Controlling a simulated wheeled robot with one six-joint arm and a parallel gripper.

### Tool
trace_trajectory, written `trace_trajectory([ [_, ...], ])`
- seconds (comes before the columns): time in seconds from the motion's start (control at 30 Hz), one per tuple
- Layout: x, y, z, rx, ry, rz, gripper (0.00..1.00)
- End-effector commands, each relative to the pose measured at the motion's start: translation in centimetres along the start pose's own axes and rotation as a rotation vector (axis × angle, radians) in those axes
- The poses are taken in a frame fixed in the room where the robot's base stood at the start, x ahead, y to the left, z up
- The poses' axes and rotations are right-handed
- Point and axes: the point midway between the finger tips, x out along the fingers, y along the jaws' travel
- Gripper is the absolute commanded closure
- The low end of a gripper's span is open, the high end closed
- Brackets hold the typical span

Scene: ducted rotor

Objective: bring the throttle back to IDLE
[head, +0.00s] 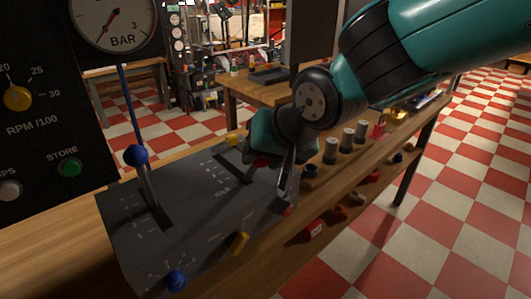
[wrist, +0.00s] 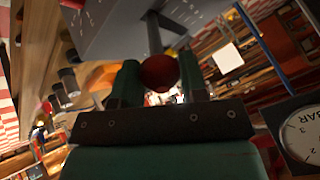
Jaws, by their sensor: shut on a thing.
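The throttle shows in the wrist view as a red ball knob (wrist: 160,72) on a dark rod (wrist: 154,32) that rises from the grey console. My gripper (wrist: 160,80) is shut on this knob, with one green finger on each side of it. In the head view my gripper (head: 265,145) is over the right part of the console (head: 190,215), near a slot with a printed scale and the word IDLE (head: 222,187) at its near end. A bit of red shows under the fingers. My gripper hides most of the lever, so its exact place along the slot cannot be told.
A blue-knobbed lever (head: 136,155) stands upright to the left. A yellow knob (head: 238,242) and a blue knob (head: 176,280) sit at the console's near edge. A dark gauge panel (head: 40,130) rises at the left. Several grey cylinders (head: 347,141) stand on the bench at right.

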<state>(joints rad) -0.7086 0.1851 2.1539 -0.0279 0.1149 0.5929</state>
Motion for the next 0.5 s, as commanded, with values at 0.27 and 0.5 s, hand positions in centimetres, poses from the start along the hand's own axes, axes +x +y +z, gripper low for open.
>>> trace_trajectory([
  [0.27, 0.19, 0.3, 0.54, -0.001, -0.016, 0.009, 0.35],
  [0.5, -0.19, 0.23, 0.31, 0.0, -0.01, 0.007, 0.35],
])
